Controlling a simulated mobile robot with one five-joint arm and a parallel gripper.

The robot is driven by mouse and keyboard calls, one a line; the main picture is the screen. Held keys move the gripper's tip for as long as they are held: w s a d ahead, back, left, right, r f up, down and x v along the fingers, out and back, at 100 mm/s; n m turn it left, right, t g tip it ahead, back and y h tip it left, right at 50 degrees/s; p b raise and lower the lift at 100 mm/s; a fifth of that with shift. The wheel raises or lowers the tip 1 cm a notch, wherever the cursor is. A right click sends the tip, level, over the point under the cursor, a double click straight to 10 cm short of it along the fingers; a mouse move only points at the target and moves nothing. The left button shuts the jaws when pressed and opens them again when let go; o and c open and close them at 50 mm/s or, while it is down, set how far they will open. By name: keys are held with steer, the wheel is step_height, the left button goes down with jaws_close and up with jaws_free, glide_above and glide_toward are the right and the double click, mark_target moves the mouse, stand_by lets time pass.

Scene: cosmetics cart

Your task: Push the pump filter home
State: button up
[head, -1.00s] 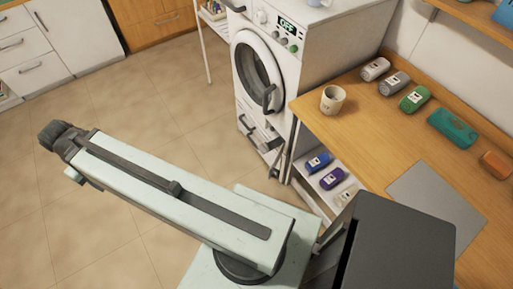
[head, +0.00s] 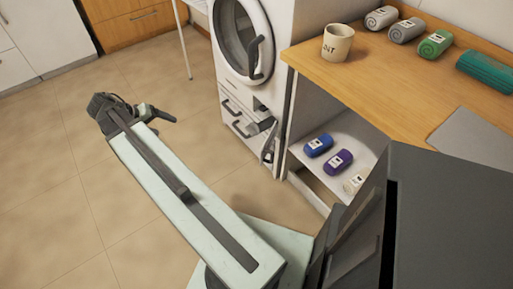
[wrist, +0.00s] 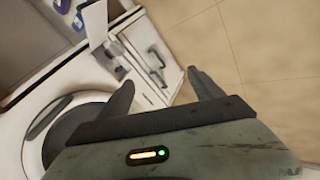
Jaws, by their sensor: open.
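The white washing machine (head: 285,95) stands at the centre in the head view. Low on its front, a small grey pump filter (head: 262,127) appears to stick out of an opening beside an open white flap (head: 269,153). In the wrist view the flap (wrist: 94,22) stands out next to the grey filter (wrist: 121,71), which is partly shaded; how far it is out, I cannot tell. My gripper (head: 158,113) is left of the machine, apart from it. In the wrist view my gripper (wrist: 163,88) is open and empty, its fingers pointing towards the lower front.
The round door (head: 240,40) and a dark-handled drawer front (head: 234,112) are near the filter. A wooden counter (head: 385,75) holds a mug (head: 337,42) and rolled towels. Its shelf (head: 330,130) holds several small rolls. Tiled floor (head: 70,160) is clear to the left.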

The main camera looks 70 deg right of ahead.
steer(key=s+d+f+m+g+h+b, duration=0.1)
steer(key=s+d+f+m+g+b, duration=0.15)
steer(key=s+d+f+b, duration=0.45)
steer(key=s+d+f+m+g+h+b, duration=0.1)
steer(key=s+d+f+m+b, duration=0.2)
steer(key=d+f+b, duration=0.6)
steer(key=m+g+h+b, duration=0.1)
steer(key=m+g+b, duration=0.3)
steer(key=b, duration=0.8)
glide_toward(253, 128)
steer(key=s+d+f, duration=0.2)
steer(key=shift+s+d, duration=0.1)
steer(key=shift+d, duration=0.2)
steer(key=shift+s+d+r, duration=0.1)
steer(key=shift+s+r, duration=0.05)
steer(key=shift+s, duration=0.05)
steer(key=b+x, duration=0.2)
steer(key=x, duration=0.5)
steer(key=shift+d, duration=0.1)
steer(key=shift+s+d, duration=0.2)
steer(key=shift+d, duration=0.05)
